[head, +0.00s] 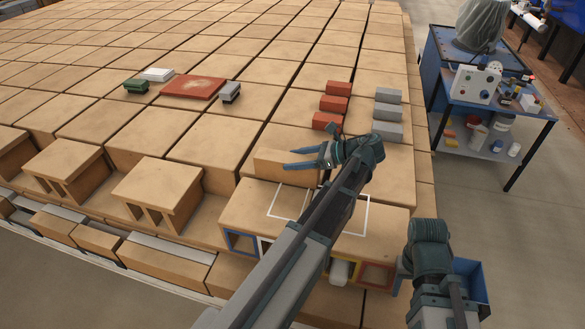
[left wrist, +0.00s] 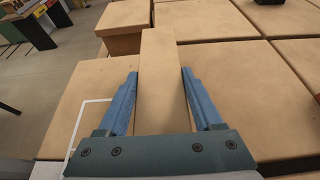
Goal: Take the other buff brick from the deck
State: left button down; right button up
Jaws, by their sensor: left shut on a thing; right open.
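A long buff brick (head: 268,160) is at the middle of the buff deck, just behind a white outlined square (head: 282,200). My left gripper (head: 305,158) is shut on the brick, one blue finger on each side. The brick (left wrist: 160,75) also shows between both fingertips of that gripper (left wrist: 160,78) in the left wrist view. I cannot tell whether it touches the deck. My right gripper (head: 398,272) is open and empty, low at the front right, partly hidden by its own wrist. My left arm hides part of the white outline.
Several red bricks (head: 336,104) and grey bricks (head: 388,112) stand in two rows behind my left gripper. A rusty plate (head: 193,86) with green, white and grey small blocks lies further left. A blue-framed opening (head: 240,243) is at the deck front. A blue trolley (head: 495,130) stands right.

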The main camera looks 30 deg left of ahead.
pick_arm(q)
jog(key=shift+s+a, duration=0.1)
jog(key=shift+s, duration=0.05)
dwell(0.3)
jog(key=shift+r, duration=0.15)
jog(key=shift+r+p, duration=0.1)
jog(key=shift+p, duration=0.2)
notch_tip(320, 180, up, 3)
jog(key=p, duration=0.3)
jog(key=shift+s+r, duration=0.2)
jog(key=s+r+p, duration=0.1)
jog(key=s, duration=1.4)
jog(key=shift+s+a+r, duration=0.15)
jog(key=shift+s, duration=0.05)
